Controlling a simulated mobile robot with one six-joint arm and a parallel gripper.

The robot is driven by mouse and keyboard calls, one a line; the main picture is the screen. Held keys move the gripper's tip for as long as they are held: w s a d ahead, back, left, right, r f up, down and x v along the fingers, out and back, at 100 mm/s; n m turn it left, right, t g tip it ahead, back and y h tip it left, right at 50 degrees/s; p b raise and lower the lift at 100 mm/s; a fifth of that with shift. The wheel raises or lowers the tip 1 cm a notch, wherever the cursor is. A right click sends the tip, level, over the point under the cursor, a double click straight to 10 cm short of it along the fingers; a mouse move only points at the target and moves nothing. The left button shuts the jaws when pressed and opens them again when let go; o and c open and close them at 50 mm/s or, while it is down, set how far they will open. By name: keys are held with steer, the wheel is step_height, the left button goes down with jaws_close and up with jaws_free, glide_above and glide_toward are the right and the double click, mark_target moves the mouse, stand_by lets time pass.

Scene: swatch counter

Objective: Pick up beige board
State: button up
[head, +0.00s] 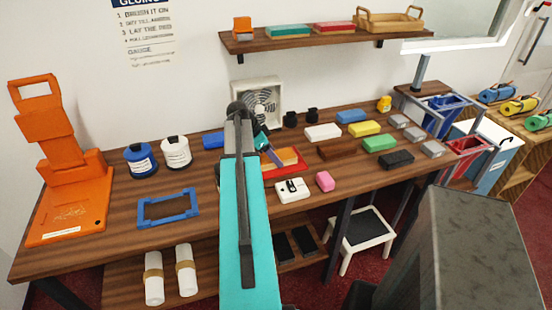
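A pale cream-white board (322,132) lies flat on the wooden counter, right of the fan; it is the closest match I see to a beige board. My teal arm reaches up over the counter from the bottom middle. My gripper (272,157) is beyond the arm's bend, low over the left side of a red tray (299,171) with an orange block (287,156) on it. The gripper is left of and nearer than the cream board, apart from it. Its fingers are small and partly hidden by my arm, so their opening is unclear.
Blue (351,116), yellow (364,128), green (379,143), black (396,158) and brown (336,150) boards lie close to the cream one. Grey blocks (414,133) sit further right. A fan (258,101) stands behind. A pink block (325,181) lies near the front edge.

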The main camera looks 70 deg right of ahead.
step_height(320, 180, up, 10)
steer(key=b, duration=0.2)
stand_by(0.8)
stand_by(1.6)
steer(key=w+a+r+n+t+h, duration=0.15)
steer(key=w+a+n, duration=0.35)
steer(key=w+a, duration=1)
steer(key=w+a+r+n+t+h, duration=0.1)
steer(key=w+a+n+t, duration=0.25)
steer(key=w+a, duration=1.15)
steer(key=w+a+n+t+y, duration=0.2)
steer(key=w+a+n, duration=0.2)
steer(key=a, duration=0.8)
steer(key=w+a+r+n+t+y, duration=0.1)
steer(key=w+a+n+y, duration=0.1)
steer(key=w+a+n, duration=0.3)
steer(key=w+a+r+n+t+y, duration=0.1)
steer(key=w+a+n, duration=0.3)
steer(key=a+n, duration=0.6)
steer(key=shift+w+a+n+t+y, duration=0.35)
steer(key=shift+a+t+y, duration=0.4)
steer(key=shift+a, duration=3.8)
